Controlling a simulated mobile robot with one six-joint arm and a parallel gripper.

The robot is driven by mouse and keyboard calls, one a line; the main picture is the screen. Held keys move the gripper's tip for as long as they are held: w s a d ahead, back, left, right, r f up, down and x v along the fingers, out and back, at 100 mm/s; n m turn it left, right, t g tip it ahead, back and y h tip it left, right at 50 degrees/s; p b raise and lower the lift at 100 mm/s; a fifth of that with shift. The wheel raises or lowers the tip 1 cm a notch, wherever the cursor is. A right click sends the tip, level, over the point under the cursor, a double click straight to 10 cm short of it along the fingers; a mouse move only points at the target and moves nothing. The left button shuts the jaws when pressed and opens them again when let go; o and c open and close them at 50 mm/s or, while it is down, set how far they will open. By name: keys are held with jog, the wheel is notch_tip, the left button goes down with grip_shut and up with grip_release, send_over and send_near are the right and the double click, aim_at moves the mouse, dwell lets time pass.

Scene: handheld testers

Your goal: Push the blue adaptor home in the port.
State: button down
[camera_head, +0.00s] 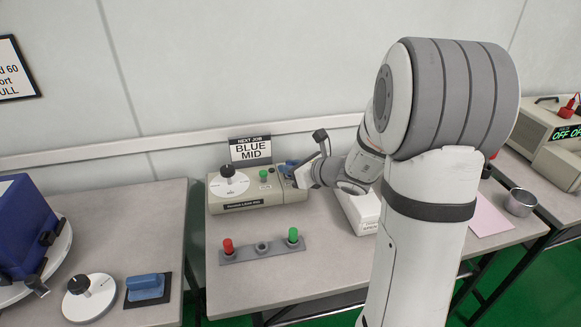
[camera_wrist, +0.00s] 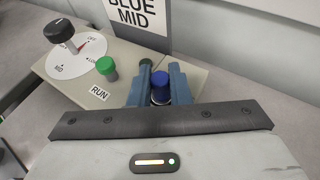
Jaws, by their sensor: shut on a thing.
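The blue adaptor (camera_wrist: 160,79) shows in the wrist view as a dark blue knob with a pale ring below. My gripper (camera_wrist: 159,72) is shut on it, with one blue finger on each side. In the head view my gripper (camera_head: 290,168) is over the right part of the beige tester (camera_head: 237,204). The port is hidden under the adaptor and fingers, so I cannot tell how deep the adaptor sits. The tester has a green RUN button (camera_wrist: 105,66) and a black dial knob (camera_wrist: 61,30) on a white disc.
A sign (camera_head: 250,150) reading BLUE MID stands behind the tester. In front, a grey rack (camera_head: 245,253) holds a red adaptor (camera_head: 228,246) and a green adaptor (camera_head: 293,236), with an empty middle socket. A white box (camera_head: 362,213) stands to the right.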

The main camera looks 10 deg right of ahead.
jog(key=shift+f, duration=0.1)
jog(key=c, duration=1.3)
grip_release()
jog(key=p+v, duration=0.2)
jog(key=v, duration=0.6)
jog(key=s+a+r+n+g+p, duration=0.9)
jog(key=s+n, duration=0.4)
jog(key=n, duration=0.3)
jog(key=s+d+r+n+h+p, duration=0.1)
jog(key=s+r+n+h+p, duration=0.1)
jog(key=s+n, duration=0.1)
jog(key=s+d+r+n+h+p, duration=0.2)
jog(key=s+r+n+h, duration=0.1)
jog(key=n, duration=0.3)
jog(key=s+d+r+n+h+p, duration=0.1)
jog(key=s+r+n+h+p, duration=0.1)
jog(key=s+r+n, duration=0.1)
jog(key=shift+d+n+p, duration=0.3)
jog(key=shift+d+n, duration=0.1)
jog(key=shift+n, duration=0.3)
